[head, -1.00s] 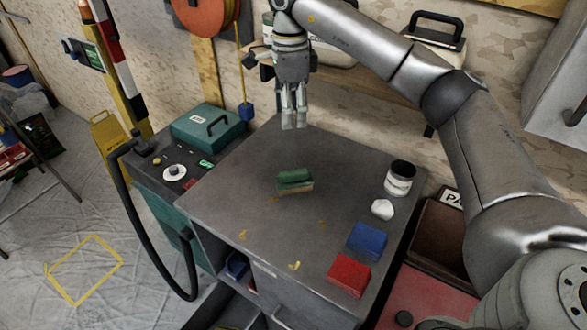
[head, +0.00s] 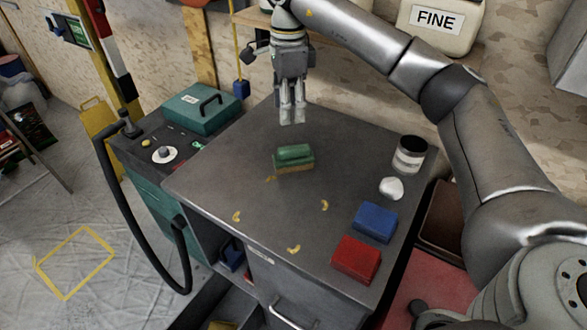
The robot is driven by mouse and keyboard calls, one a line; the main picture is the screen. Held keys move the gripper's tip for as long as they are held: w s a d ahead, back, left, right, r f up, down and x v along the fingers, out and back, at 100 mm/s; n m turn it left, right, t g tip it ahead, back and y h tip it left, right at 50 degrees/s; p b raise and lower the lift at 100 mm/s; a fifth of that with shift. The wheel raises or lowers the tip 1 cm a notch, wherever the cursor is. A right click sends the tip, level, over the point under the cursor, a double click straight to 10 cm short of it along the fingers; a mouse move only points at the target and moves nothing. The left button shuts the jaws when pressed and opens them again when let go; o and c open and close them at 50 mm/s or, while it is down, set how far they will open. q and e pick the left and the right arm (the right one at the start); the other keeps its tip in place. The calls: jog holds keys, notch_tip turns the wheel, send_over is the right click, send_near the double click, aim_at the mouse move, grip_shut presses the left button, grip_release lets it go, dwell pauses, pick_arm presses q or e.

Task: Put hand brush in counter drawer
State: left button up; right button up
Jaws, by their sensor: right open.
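The hand brush (head: 293,152), a green block with tan bristles below, lies on the grey counter top (head: 225,165). My right gripper (head: 291,117) points down with its fingers a little apart and empty. In the picture it is just above and behind the brush, not touching it. The counter front shows a drawer handle (head: 292,315) at the bottom edge. An open drawer or bin (head: 243,306) shows at bottom left, partly cut off, with a yellow-green item in it. My left gripper is out of view.
A red block (head: 356,259), a blue block (head: 374,222), a white lump (head: 391,188) and a can (head: 409,155) stand along the counter's right side. Yellow curled scraps lie near its front. A teal case (head: 203,110) sits on the machine at left.

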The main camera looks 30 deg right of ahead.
jog(key=f, duration=0.2)
send_over(293, 147)
jog(key=f, duration=0.4)
jog(key=shift+w+a+f, duration=0.25)
jog(key=shift+f, duration=0.15)
jog(key=f, duration=0.1)
jog(key=f+p, duration=0.1)
jog(key=f, duration=0.3)
jog(key=shift+s+d+p, duration=0.3)
jog(key=shift+s+d, duration=0.05)
jog(key=shift+w+f, duration=0.1)
jog(key=shift+f, duration=0.1)
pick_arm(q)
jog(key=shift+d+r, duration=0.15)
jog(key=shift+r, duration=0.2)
pick_arm(e)
jog(key=shift+a, duration=0.1)
grip_shut()
